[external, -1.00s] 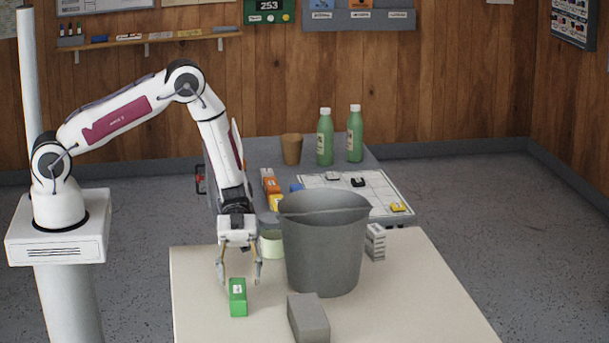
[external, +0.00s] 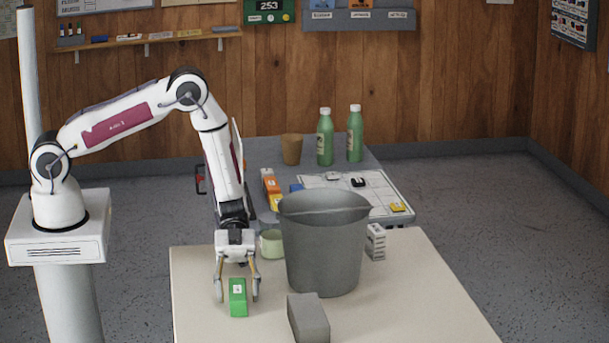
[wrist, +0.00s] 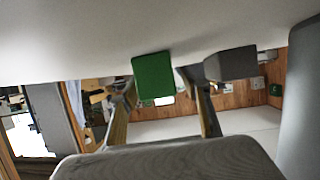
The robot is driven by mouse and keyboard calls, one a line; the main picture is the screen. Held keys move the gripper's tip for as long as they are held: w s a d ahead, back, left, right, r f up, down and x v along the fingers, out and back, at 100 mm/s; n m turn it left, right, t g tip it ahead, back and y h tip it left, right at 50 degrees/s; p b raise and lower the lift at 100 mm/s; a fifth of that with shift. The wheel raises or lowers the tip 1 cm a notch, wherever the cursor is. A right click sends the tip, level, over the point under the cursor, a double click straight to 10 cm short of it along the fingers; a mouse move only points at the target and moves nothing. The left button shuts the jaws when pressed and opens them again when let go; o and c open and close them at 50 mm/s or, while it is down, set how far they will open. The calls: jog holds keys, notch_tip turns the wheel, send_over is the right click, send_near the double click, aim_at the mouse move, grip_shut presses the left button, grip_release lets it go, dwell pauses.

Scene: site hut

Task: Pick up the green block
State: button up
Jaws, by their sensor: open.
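The green block (external: 238,303) stands on the pale table (external: 420,310) near its front left, with a small white label on top. My gripper (external: 237,297) is open, its fingers low on either side of the block in the external view, just behind or around it. In the wrist view the green block (wrist: 153,78) shows beyond and between the two fingers (wrist: 165,105). I cannot tell whether either finger touches it.
A large grey bucket (external: 323,255) stands right of my gripper. A grey block (external: 308,318) lies in front of the bucket. A pale green cup (external: 271,244) is just behind, and a white-grey striped block (external: 375,243) is right. The table's right front is clear.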

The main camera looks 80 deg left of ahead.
aim_at(238, 287)
jog(key=c, duration=1.3)
jog(key=shift+r, duration=0.15)
jog(key=shift+r, duration=4.85)
